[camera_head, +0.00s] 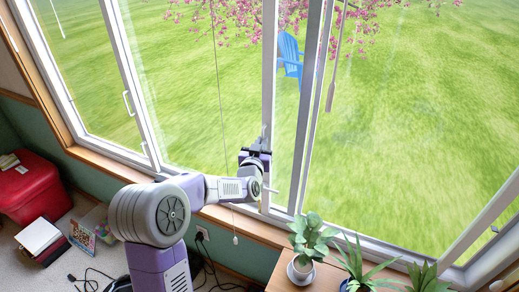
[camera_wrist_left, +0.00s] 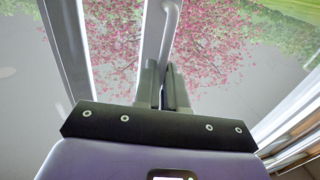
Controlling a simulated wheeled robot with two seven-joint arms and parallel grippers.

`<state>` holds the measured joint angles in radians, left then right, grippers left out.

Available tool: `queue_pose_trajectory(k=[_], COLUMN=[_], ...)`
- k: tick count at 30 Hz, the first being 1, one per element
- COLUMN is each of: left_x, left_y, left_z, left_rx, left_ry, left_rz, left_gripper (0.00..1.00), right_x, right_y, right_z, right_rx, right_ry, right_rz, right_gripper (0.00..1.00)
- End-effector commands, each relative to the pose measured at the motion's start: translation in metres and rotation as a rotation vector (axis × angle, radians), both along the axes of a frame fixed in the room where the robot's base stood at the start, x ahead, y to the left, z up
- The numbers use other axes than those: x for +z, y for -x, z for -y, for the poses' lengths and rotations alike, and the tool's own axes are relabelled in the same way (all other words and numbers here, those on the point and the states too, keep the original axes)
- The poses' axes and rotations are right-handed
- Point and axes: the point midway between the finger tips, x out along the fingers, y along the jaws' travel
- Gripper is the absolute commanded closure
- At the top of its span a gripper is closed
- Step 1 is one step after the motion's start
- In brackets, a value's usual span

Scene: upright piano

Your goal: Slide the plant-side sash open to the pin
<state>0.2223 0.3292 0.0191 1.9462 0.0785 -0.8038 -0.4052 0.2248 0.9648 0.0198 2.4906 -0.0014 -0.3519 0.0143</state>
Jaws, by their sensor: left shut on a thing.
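The tall window has white vertical sash frames. The upright stile (camera_head: 269,75) at my left gripper (camera_head: 262,146) appears to be the edge of the plant-side sash, left of a second pair of white uprights (camera_head: 305,115). In the left wrist view my left gripper (camera_wrist_left: 163,88) is shut on a white bar handle (camera_wrist_left: 171,22) that runs up between its fingers. The handle's lower end is hidden by the fingers. I cannot make out the pin. My right gripper is not in view.
Potted plants (camera_head: 308,238) stand on a wooden cabinet (camera_head: 288,276) at lower right, below the sill. A thin cord with a white end (camera_head: 235,240) hangs near my arm. Another handle (camera_head: 127,103) is on the left sash. A red stool (camera_head: 28,185) and books (camera_head: 38,236) are at left.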

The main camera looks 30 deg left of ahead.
Motion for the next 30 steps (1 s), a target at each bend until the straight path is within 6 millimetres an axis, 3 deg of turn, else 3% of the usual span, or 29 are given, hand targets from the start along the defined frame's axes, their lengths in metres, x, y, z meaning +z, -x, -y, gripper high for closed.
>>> queue_pose_trajectory(k=[5,6,11,22,30], left_x=[-0.001,-0.001,0.0,0.0,0.001], left_y=[-0.001,-0.001,0.0,0.006,0.042], left_z=[0.006,0.006,0.004,0.004,0.014], left_rx=[-0.012,-0.012,-0.01,-0.007,-0.008], left_ry=[0.001,0.001,0.001,0.0,0.001], left_rz=[-0.005,-0.005,-0.004,-0.004,-0.003], left_gripper=[1.0,0.88,0.64,0.64,0.64], right_x=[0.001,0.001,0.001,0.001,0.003], right_y=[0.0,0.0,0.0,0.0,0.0], right_z=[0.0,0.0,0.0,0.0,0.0], right_rx=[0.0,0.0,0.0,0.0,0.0], right_ry=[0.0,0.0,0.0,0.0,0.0], right_rz=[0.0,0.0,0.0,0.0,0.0], right_gripper=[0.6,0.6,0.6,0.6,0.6])
